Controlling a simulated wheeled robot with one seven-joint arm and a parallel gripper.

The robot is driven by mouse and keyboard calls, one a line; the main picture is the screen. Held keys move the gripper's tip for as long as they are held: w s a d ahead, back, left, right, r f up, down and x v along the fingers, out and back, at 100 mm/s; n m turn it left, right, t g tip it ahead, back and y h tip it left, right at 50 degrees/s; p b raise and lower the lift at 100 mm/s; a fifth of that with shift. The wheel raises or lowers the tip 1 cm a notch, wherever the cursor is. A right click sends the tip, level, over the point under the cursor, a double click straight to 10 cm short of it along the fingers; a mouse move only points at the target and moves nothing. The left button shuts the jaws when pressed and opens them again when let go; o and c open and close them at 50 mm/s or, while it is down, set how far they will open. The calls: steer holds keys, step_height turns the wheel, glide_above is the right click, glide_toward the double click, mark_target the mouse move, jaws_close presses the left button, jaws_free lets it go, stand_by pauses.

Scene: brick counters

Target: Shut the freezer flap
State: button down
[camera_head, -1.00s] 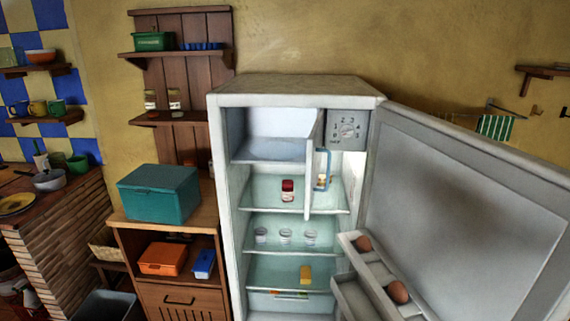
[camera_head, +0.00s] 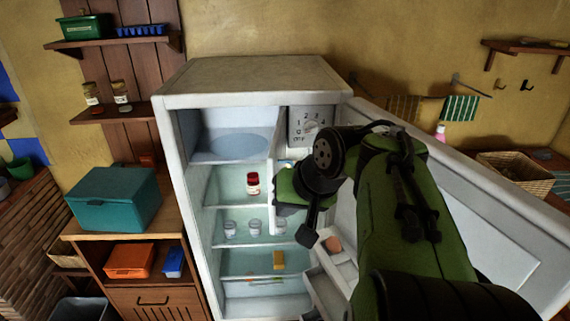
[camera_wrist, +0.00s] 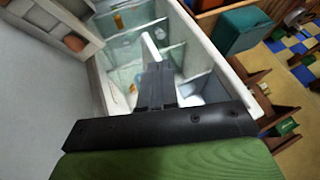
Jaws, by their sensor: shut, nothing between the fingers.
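The fridge (camera_head: 250,75) stands open, its top compartment (camera_head: 235,145) at the upper left inside. The pale freezer flap (camera_head: 273,165) stands open, swung out at the compartment's right side. My arm and green hand cover much of it, and its blue handle is hidden. My gripper (camera_wrist: 157,68) is shut and empty, pointing into the fridge beside the flap (camera_wrist: 151,46) in the wrist view. I cannot tell whether the fingers touch the flap. In the head view my gripper's fingertips are hidden.
The large fridge door (camera_head: 490,220) is wide open at the right, with an egg shelf (camera_head: 335,265) low on it. A red-lidded jar (camera_head: 253,184) and several glasses stand on the shelves. A teal box (camera_head: 115,198) sits on the wooden cabinet to the left.

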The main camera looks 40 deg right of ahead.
mark_target(287, 161)
steer(key=s+d+r+m+p, duration=0.2)
steer(key=d+r+m+p, duration=0.15)
steer(key=d, duration=1.05)
steer(key=w+a+f+b, duration=0.2)
steer(key=w+a+f, duration=0.1)
steer(key=w+f, duration=0.4)
steer(key=shift+w+f+t+h+b, duration=0.2)
steer(key=shift+w+t+h+b, duration=0.15)
steer(key=shift+w, duration=0.6)
steer(key=shift+w+a, duration=0.1)
